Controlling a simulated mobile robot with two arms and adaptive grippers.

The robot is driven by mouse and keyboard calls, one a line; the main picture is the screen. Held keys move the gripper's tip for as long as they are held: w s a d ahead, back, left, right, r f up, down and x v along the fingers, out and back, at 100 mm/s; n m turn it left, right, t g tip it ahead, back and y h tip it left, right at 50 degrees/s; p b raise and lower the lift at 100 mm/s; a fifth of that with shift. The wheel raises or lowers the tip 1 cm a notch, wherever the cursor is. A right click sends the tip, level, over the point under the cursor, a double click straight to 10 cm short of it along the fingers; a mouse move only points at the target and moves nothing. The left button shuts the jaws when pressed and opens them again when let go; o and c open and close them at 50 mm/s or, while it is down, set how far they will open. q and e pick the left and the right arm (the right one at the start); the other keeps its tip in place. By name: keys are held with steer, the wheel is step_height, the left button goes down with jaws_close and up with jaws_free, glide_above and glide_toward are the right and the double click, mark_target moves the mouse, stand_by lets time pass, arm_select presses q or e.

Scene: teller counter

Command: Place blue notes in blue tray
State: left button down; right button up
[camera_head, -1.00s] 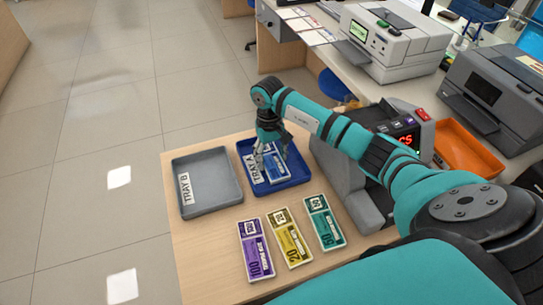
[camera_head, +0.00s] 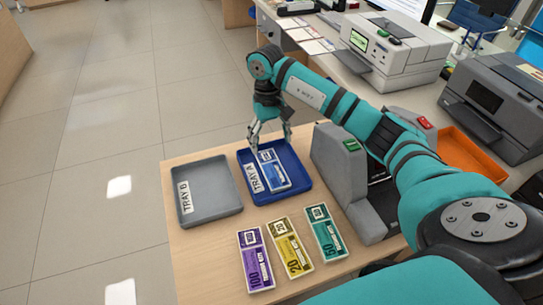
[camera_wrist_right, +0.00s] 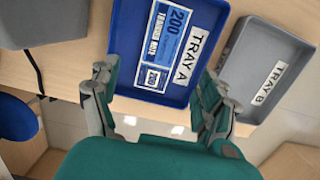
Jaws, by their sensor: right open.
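The blue notes (camera_head: 272,170), a bundle marked 200, lie flat inside the blue tray (camera_head: 297,187), which is labelled TRAY A. Both also show in the right wrist view, where the notes (camera_wrist_right: 166,45) lie beside the label in the blue tray (camera_wrist_right: 126,60). My right gripper (camera_head: 270,143) is open and empty, above the far edge of the blue tray, apart from the notes. In the right wrist view its two fingers (camera_wrist_right: 160,95) are spread wide. My left gripper is not in view.
A grey tray (camera_head: 209,208), labelled TRAY B, stands empty left of the blue tray. Purple (camera_head: 255,262), yellow (camera_head: 289,248) and teal (camera_head: 325,233) note bundles lie in front. A grey counting machine (camera_head: 344,185) stands close on the right.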

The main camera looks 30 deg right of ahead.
steer(key=shift+w+r, duration=0.15)
steer(key=shift+r, duration=1.2)
